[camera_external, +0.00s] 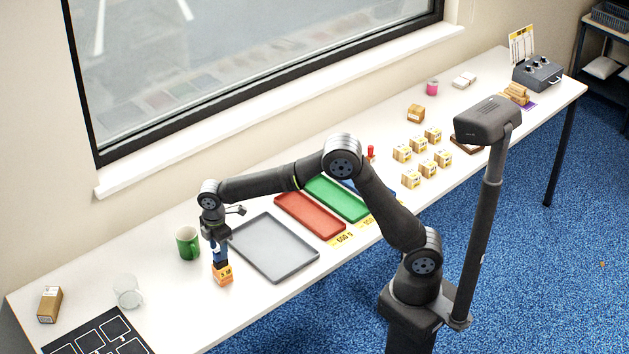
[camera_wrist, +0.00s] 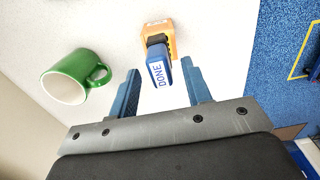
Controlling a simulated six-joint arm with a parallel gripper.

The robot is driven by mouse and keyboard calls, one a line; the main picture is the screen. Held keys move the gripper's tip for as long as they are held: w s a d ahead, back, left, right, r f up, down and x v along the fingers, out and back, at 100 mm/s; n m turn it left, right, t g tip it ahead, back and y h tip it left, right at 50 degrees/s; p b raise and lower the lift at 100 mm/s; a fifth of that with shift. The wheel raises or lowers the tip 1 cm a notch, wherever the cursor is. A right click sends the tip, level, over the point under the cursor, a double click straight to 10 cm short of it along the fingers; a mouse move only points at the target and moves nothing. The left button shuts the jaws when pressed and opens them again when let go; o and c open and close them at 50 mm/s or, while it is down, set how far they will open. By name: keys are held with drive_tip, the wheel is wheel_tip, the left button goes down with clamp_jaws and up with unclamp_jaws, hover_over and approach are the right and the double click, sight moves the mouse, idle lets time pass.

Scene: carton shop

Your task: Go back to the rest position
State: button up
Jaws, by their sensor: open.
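Whether the blue piece is fixed to the box, I cannot tell.
The grey tray (camera_external: 300,268), red tray (camera_external: 310,217) and green tray (camera_external: 336,199) run to the right. Several small boxes (camera_external: 411,179) stand beyond. A brown box (camera_external: 50,304) stands far left.

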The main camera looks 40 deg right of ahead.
wheel_tip(320, 180, down, 3)
drive_tip(key=shift+f, duration=0.15)
wheel_tip(320, 180, up, 11)
drive_tip(key=shift+r, duration=0.1)
wheel_tip(320, 180, down, 12)
drive_tip(key=shift+r, duration=0.1)
drive_tip(key=r, duration=0.2)
drive_tip(key=d+r, duration=0.1)
drive_tip(key=r, duration=0.2)
drive_tip(key=shift+w, duration=0.15)
drive_tip(key=w+d+r, duration=0.2)
drive_tip(key=d+r, duration=0.4)
drive_tip(key=d, duration=0.4)
drive_tip(key=s+a+f, duration=0.2)
drive_tip(key=a+f, duration=0.2)
drive_tip(key=a, duration=0.6)
drive_tip(key=s+a+f+n, duration=0.1)
drive_tip(key=a+f, duration=0.3)
drive_tip(key=a, duration=0.5)
drive_tip(key=s+a+f+n, duration=0.1)
drive_tip(key=a+f, duration=0.4)
drive_tip(key=a, duration=0.5)
drive_tip(key=shift+s+a+f, duration=0.1)
drive_tip(key=shift+s+a, duration=0.25)
drive_tip(key=shift+s, duration=0.5)
